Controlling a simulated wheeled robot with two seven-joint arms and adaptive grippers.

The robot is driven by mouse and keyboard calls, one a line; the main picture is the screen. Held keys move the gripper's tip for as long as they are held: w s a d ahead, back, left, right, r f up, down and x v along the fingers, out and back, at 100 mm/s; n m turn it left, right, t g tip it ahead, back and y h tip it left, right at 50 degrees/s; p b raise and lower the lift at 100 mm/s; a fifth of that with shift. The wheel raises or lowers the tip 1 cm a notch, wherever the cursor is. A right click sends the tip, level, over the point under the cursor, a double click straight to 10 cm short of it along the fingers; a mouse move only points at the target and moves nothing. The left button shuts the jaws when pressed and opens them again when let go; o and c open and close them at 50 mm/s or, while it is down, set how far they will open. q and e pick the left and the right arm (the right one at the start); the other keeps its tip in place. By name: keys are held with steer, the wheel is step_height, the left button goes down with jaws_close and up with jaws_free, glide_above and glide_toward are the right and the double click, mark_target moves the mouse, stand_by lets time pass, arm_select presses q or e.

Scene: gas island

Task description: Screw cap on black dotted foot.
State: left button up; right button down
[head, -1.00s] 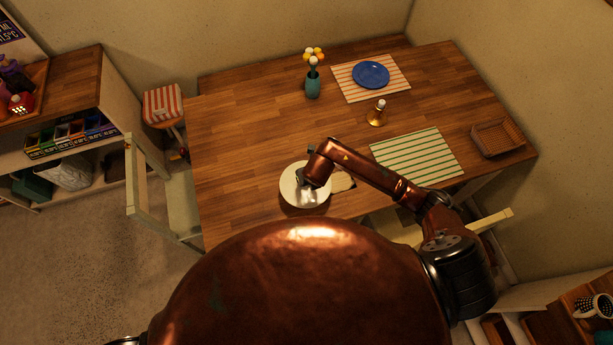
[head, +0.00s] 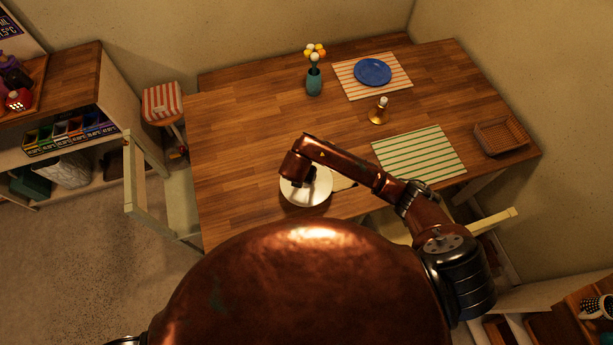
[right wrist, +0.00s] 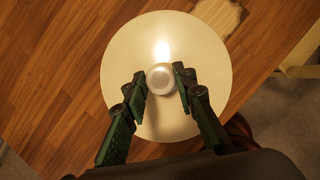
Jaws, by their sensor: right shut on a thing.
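A round cream disc (head: 318,190) lies near the table's front edge. In the right wrist view, the disc (right wrist: 125,70) has a small round white cap-like piece (right wrist: 160,78) at its middle. My right gripper (right wrist: 160,84) is shut on that white piece, one finger on each side. In the head view my right gripper (head: 299,180) is dark and partly hidden by its wrist. A black piece with light dots (head: 592,307) stands at the lower right; I cannot tell whether it is the foot. My left gripper is not in view.
The wooden table (head: 240,130) is clear on its left. A brass holder with a white tip (head: 378,112), a teal vase (head: 314,82), a blue plate (head: 372,72), a green-striped mat (head: 418,155) and a wicker basket (head: 500,138) stand farther back or right.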

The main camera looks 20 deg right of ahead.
steer(key=shift+w+r, duration=0.15)
steer(key=shift+w+a+m, duration=0.1)
steer(key=shift+a+m, duration=0.05)
steer(key=shift+m, duration=0.45)
steer(key=shift+m+g+h+b, duration=0.4)
steer(key=shift+m+h+b, duration=0.1)
steer(key=shift+m, duration=1.1)
steer(key=m+g, duration=0.1)
steer(key=m, duration=0.1)
steer(key=shift+m+h, duration=0.3)
steer(key=shift+w+m+g, duration=0.1)
steer(key=shift+m+g, duration=0.3)
steer(key=shift+m, duration=0.4)
